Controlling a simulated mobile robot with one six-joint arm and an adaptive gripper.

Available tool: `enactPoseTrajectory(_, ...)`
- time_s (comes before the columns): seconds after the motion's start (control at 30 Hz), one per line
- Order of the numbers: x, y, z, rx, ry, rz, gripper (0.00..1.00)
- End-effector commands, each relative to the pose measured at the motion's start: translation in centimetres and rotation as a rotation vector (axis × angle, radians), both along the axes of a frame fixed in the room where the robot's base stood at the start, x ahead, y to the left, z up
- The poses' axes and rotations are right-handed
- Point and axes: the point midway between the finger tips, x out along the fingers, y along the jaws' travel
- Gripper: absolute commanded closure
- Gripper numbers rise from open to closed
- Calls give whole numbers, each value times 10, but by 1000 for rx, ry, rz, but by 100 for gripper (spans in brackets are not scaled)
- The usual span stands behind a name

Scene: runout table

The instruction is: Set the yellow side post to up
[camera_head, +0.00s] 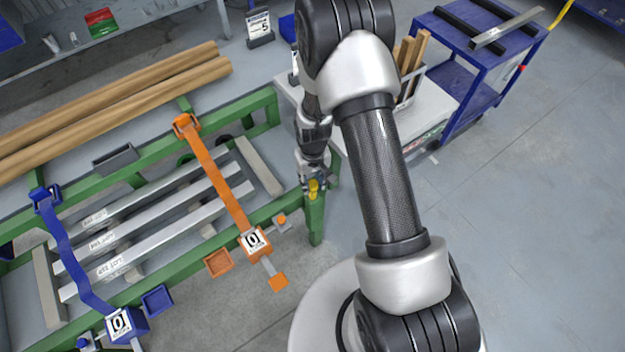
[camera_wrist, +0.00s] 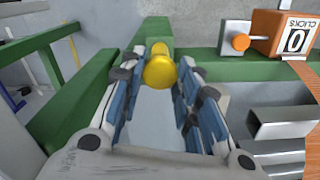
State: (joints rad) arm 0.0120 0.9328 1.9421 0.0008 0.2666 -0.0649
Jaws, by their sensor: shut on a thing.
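The yellow side post (camera_head: 314,187) is at the right end of the green table frame. In the wrist view it shows as a round yellow knob (camera_wrist: 160,72) with a smaller yellow part behind it, against the green frame. My gripper (camera_head: 312,183) is at the post, and its blue-padded fingers (camera_wrist: 158,88) stand on either side of the knob, shut on it. The fingers and wrist hide part of the post in the head view. I cannot tell from these frames whether it is up or down.
An orange strap (camera_head: 215,180) with a counter box (camera_head: 254,242) reading 0 crosses the table left of my gripper. An orange knob (camera_wrist: 240,42) sits beside that box. Metal bars (camera_head: 160,240) lie on the table. A blue cart (camera_head: 455,80) stands at the back right.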

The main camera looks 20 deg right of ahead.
Motion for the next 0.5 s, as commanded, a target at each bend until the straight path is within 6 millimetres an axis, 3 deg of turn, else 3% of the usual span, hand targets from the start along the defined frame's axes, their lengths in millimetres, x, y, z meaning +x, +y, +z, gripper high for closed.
enactPoseTrajectory(0.33, 0, 0, 1, 0, 0, 0, 100)
enactPoseTrajectory(0.5, 1, 0, 18, 0, -2, 0, 100)
